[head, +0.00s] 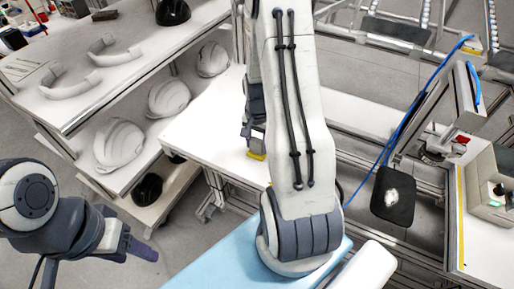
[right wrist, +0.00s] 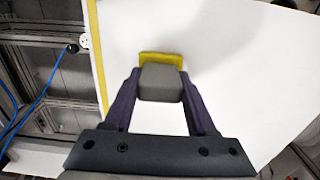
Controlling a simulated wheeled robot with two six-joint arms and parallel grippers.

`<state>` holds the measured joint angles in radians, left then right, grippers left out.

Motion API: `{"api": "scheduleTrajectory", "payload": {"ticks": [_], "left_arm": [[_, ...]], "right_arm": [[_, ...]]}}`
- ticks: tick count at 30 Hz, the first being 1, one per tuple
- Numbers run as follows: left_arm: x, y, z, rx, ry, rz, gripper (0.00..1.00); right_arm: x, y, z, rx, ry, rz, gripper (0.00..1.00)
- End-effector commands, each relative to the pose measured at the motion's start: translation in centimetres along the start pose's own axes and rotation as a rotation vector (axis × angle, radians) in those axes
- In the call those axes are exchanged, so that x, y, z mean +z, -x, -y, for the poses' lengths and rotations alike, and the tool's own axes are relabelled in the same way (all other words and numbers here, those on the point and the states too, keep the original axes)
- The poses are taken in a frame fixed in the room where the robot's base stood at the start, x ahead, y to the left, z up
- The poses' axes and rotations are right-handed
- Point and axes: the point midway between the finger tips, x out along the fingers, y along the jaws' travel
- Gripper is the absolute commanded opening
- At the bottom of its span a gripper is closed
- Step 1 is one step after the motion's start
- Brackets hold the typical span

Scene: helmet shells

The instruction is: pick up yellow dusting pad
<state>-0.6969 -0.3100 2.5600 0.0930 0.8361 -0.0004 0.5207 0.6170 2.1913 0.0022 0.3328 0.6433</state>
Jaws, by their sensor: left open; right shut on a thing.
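The yellow dusting pad (right wrist: 160,58) has a grey block-shaped back and lies over the white table top in the right wrist view. Its yellow edge also shows in the head view (head: 257,156). My right gripper (right wrist: 159,85) is shut on the grey block, one finger on each side. In the head view my right gripper (head: 253,138) is partly hidden behind my arm. Whether the pad touches the table is hard to tell. My left gripper (head: 146,250) is open and empty at the lower left, away from the pad.
A white table (head: 200,132) lies under the pad. White helmet shells (head: 119,144) stand on a shelf at the left. A black plate with a white patch (head: 393,195) and a blue cable (head: 400,128) are at the right, near metal framing. A light blue surface (head: 215,258) is in front.

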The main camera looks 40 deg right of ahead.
Motion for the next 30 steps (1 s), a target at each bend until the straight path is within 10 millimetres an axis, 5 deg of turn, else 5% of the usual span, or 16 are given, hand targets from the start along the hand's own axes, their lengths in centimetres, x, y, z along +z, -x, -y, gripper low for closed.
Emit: {"api": "scheduleTrajectory", "payload": {"ticks": [8, 15, 30], "left_arm": [[0.0, -0.1, 0.0, 0.000, 0.000, 0.000, 0.59], [0.0, -0.5, 0.0, 0.000, 0.000, 0.000, 0.59], [0.1, -1.6, 0.1, 0.000, 0.000, 0.000, 0.59]], "right_arm": [[-0.1, 0.7, 0.0, -0.001, 0.000, -0.002, 0.01], [-0.1, 4.1, 0.1, -0.004, 0.000, -0.006, 0.01], [-1.7, 10.1, -10.0, 0.000, -0.005, -0.003, 0.01]]}}
